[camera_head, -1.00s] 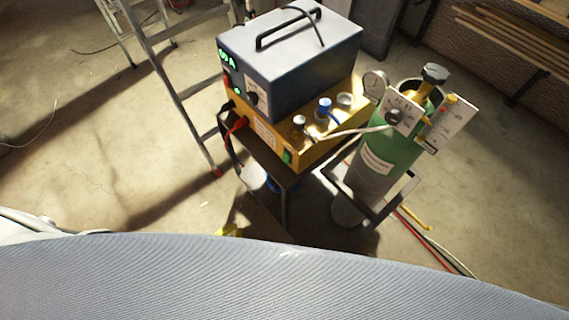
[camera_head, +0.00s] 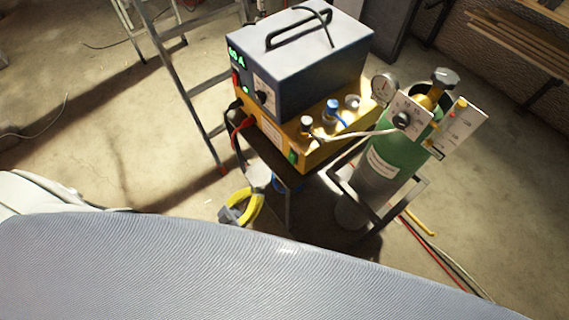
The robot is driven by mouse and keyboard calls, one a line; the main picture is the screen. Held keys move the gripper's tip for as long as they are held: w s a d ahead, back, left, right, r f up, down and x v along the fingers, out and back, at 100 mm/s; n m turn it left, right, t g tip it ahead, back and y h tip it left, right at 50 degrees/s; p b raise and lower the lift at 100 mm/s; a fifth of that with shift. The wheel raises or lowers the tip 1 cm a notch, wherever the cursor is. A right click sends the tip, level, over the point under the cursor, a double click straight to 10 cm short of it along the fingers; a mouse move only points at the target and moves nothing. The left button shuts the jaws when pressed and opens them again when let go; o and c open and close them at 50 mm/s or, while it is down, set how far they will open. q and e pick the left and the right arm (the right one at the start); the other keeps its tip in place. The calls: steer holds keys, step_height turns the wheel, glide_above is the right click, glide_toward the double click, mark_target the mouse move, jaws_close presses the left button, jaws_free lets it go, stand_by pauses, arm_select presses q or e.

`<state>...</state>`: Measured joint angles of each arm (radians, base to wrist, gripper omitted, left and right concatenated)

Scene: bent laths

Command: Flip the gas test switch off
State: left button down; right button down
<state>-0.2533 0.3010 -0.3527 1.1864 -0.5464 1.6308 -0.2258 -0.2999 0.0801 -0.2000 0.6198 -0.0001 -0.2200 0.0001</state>
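A blue-grey power unit (camera_head: 310,62) with a green display sits on a yellow box (camera_head: 325,150). The box's near end has a green rocker-like switch (camera_head: 292,157). A white panel with a black knob (camera_head: 404,119) and a pale panel with small coloured parts (camera_head: 461,127) stand by a green gas cylinder (camera_head: 385,168). The labels are too small to read, so I cannot tell which control is the gas test switch. My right gripper is out of view.
A pressure gauge (camera_head: 383,89) and thin hoses lie between box and cylinder. A ladder (camera_head: 186,88) stands left of the cart. Cables (camera_head: 440,258) run on the floor at right. The left floor is mostly clear. My ribbed grey body hides the bottom.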

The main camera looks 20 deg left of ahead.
mark_target(292, 155)
arm_select(q)
steer(key=shift+s+a+r+t, duration=0.2)
steer(key=shift+a+r+t, duration=0.1)
steer(key=shift+r, duration=0.05)
steer(key=x, duration=0.4)
steer(key=f+x, duration=0.1)
steer(key=x, duration=0.3)
steer(key=w+x, duration=0.1)
steer(key=x, duration=0.3)
steer(key=shift+d+f, duration=0.25)
steer(key=shift+d, duration=0.05)
steer(key=shift+w+d+f, duration=0.1)
steer(key=shift+w+d, duration=0.35)
steer(key=shift+w, duration=0.05)
